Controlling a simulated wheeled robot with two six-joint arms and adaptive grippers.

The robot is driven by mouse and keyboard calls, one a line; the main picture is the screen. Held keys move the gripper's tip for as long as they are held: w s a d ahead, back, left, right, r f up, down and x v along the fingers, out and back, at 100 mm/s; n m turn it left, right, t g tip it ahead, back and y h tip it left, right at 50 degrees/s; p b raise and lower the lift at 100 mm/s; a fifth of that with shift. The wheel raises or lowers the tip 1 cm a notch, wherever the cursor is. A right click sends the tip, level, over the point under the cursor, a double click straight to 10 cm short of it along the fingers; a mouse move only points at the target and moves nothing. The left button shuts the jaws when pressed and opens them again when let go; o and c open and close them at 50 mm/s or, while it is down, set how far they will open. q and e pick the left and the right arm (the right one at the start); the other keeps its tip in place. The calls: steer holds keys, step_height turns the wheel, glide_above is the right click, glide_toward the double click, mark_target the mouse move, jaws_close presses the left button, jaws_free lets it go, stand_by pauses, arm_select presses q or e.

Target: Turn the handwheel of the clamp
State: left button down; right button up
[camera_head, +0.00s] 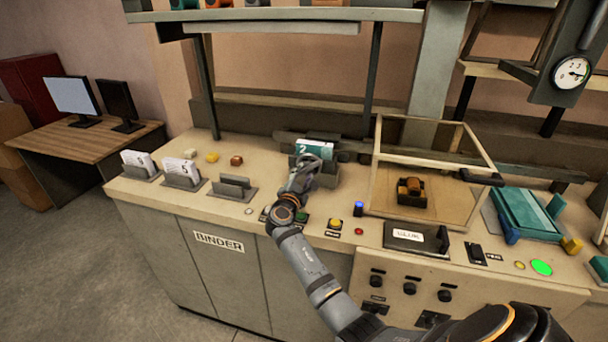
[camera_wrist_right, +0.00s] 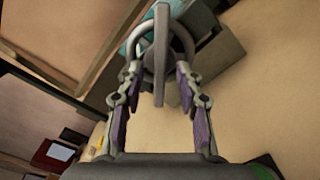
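The clamp (camera_head: 327,176) is a grey block on the bench, with a teal-and-white card marked 2 (camera_head: 315,149) standing in it. In the right wrist view its handwheel (camera_wrist_right: 161,50) is a grey ring with a flat bar across it. My right gripper (camera_head: 305,168) is at the clamp's front left in the head view and partly covers it. In the wrist view the right gripper (camera_wrist_right: 158,78) is open, its fingers spread with the wheel at and between their tips. I cannot tell whether they touch it. My left gripper is not in view.
Card holders (camera_head: 183,182) stand on the left of the bench. A clear-walled box (camera_head: 471,207) stands to the right of the clamp. A yellow button (camera_head: 335,224), a blue light (camera_head: 358,208) and a black-framed label plate (camera_head: 417,239) sit near the front. A shelf (camera_head: 275,16) hangs above.

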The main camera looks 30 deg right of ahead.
steer(key=v, duration=0.7)
steer(key=shift+d, duration=0.15)
